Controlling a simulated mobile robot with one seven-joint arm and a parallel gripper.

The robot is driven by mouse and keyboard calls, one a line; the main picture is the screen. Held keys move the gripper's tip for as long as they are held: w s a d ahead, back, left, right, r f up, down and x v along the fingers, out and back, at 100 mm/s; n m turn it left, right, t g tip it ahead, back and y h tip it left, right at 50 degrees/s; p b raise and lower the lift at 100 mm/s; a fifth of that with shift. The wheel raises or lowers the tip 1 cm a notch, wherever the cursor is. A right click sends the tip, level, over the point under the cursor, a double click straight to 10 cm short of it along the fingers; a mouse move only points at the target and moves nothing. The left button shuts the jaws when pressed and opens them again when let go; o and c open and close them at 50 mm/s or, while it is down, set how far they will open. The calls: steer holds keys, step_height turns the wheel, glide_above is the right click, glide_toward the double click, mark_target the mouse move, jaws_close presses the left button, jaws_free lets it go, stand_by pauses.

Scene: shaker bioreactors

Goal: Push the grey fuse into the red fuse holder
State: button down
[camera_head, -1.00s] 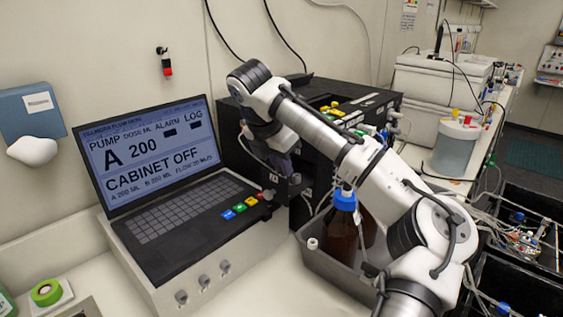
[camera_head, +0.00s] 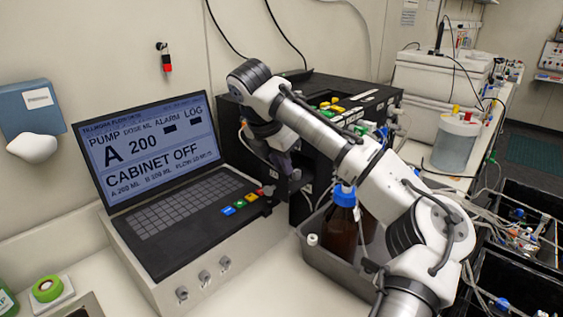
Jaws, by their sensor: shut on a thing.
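My gripper (camera_head: 293,172) is low at the front of the black cabinet (camera_head: 327,94), just right of the laptop. It is small and dark against the cabinet, and its fingers are hard to make out. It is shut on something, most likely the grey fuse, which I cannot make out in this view. I cannot pick out the red fuse holder for certain; the cabinet front around my gripper is partly hidden by my arm. I cannot tell whether the fuse touches the holder.
A laptop (camera_head: 150,160) reading "CABINET OFF" stands left on a pale base with coloured keys at its corner. A grey tray (camera_head: 325,265) with brown, blue-capped bottles (camera_head: 343,225) is below my arm. A red and black item (camera_head: 166,60) hangs on the wall.

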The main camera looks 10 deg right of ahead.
steer(key=shift+f, duration=0.75)
stand_by(0.8)
steer(key=c, duration=1.3)
jaws_free()
steer(key=shift+c, duration=0.2)
steer(key=shift+r, duration=0.1)
steer(key=v, duration=1.3)
steer(key=shift+a+r+b, duration=0.25)
steer(key=shift+b, duration=0.1)
steer(key=shift+s, duration=0.1)
